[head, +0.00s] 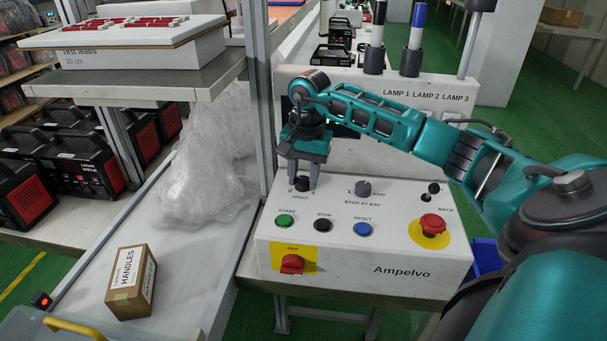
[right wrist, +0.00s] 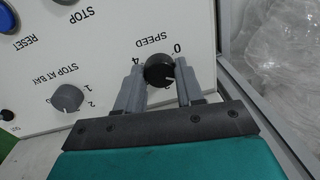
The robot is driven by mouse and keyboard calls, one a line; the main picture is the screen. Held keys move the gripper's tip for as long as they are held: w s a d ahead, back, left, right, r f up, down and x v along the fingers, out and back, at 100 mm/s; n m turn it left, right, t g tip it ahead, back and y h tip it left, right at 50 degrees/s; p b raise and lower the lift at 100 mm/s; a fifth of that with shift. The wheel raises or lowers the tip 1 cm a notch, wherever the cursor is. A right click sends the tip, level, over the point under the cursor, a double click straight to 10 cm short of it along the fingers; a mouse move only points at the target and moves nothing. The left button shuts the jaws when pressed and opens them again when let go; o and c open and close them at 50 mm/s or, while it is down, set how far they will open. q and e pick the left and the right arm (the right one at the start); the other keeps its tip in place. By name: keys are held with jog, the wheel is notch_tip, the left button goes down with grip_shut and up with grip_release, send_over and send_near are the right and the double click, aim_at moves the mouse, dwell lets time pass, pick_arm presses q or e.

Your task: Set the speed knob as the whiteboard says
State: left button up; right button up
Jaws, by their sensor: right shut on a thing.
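The black speed knob (head: 302,184) sits at the upper left of the white Ampelvo control panel (head: 330,262). My right gripper (head: 303,183) reaches down onto it from above and is shut on it. In the right wrist view the knob (right wrist: 159,70) is between the two grey fingers, with the upside-down SPEED label and the marks 0 and 4 beside it. The fingers hide part of its scale, and I cannot tell its exact setting. No whiteboard writing can be read in these views. My left gripper is not in view.
Close by are the STOP AT BAY knob (head: 363,188), the green START button (head: 284,221), black STOP (head: 323,225), blue RESET (head: 363,229), red emergency button (head: 432,225) and red switch (head: 292,264). A metal post (head: 263,90) stands left of the panel. A HANDLES box (head: 130,283) lies left.

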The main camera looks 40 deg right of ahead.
aim_at(304, 183)
jog(key=m, duration=0.6)
jog(key=shift+p, duration=0.35)
jog(key=m, duration=0.4)
jog(key=shift+h, duration=0.3)
jog(key=shift+m+p, duration=0.3)
jog(key=shift+m, duration=0.3)
jog(key=o, duration=1)
jog(key=shift+o, duration=0.2)
notch_tip(304, 183, up, 13)
jog(key=shift+s+a, duration=0.25)
jog(key=shift+s, duration=0.1)
jog(key=shift+f, duration=0.1)
